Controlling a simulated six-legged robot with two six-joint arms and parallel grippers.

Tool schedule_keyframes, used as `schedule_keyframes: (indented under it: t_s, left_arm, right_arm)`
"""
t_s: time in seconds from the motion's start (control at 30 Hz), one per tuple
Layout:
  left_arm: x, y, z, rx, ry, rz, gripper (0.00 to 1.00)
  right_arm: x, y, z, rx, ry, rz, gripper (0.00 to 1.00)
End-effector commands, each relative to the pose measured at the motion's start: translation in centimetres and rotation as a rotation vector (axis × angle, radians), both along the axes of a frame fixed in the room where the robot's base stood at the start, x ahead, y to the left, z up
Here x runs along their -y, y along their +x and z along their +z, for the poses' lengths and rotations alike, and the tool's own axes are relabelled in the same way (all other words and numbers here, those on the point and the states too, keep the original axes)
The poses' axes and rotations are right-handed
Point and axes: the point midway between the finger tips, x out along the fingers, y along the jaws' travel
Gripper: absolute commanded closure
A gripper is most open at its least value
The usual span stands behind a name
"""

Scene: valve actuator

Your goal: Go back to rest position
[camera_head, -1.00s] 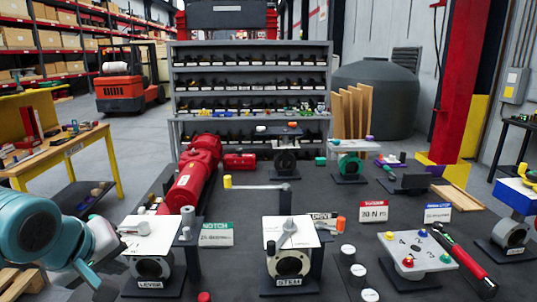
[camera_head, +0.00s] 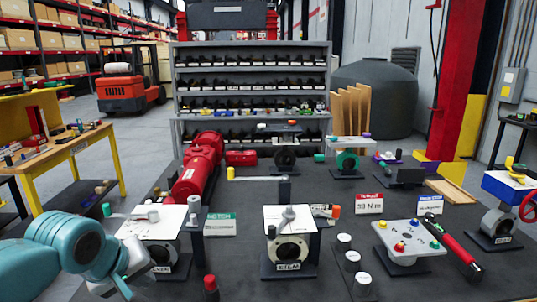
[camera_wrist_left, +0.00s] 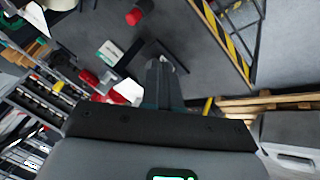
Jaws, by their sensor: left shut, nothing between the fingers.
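My left arm's teal wrist comes in from the left in the head view. Its gripper (camera_head: 124,288) points down at the near left, in front of the LEVER valve (camera_head: 167,254), and partly hides it. In the left wrist view the grey fingers (camera_wrist_left: 164,72) are together and empty. The LEVER valve has a white top plate and a handle with a green cap (camera_head: 106,210). I cannot tell whether the gripper touches the valve, but it does not hold the handle. My right gripper is in neither view.
The dark bench carries the STEM valve (camera_head: 289,250), a red actuator (camera_head: 198,168), a button box (camera_head: 402,238) and a red-black tool (camera_head: 455,245). A grey shelf (camera_head: 250,53) stands behind. A yellow workbench (camera_head: 97,150) is at the left.

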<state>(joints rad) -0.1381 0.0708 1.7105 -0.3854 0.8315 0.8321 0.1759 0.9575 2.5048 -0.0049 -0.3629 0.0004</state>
Motion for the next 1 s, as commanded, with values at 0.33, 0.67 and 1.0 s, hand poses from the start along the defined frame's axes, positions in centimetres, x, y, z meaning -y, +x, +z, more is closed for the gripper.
schedule_keyframes:
  t_s: [0.33,0.67,1.0]
  left_arm:
    - [4.2,0.8,-14.0,-0.127,-0.009,-0.193,1.00]
    - [9.6,-10.1,-36.5,-0.327,-0.093,-0.418,1.00]
    - [11.2,-21.7,-44.0,-0.432,-0.106,-0.501,1.00]
  right_arm:
    - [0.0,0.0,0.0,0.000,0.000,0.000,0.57]
    - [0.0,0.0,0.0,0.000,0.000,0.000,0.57]
    - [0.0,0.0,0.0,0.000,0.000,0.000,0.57]
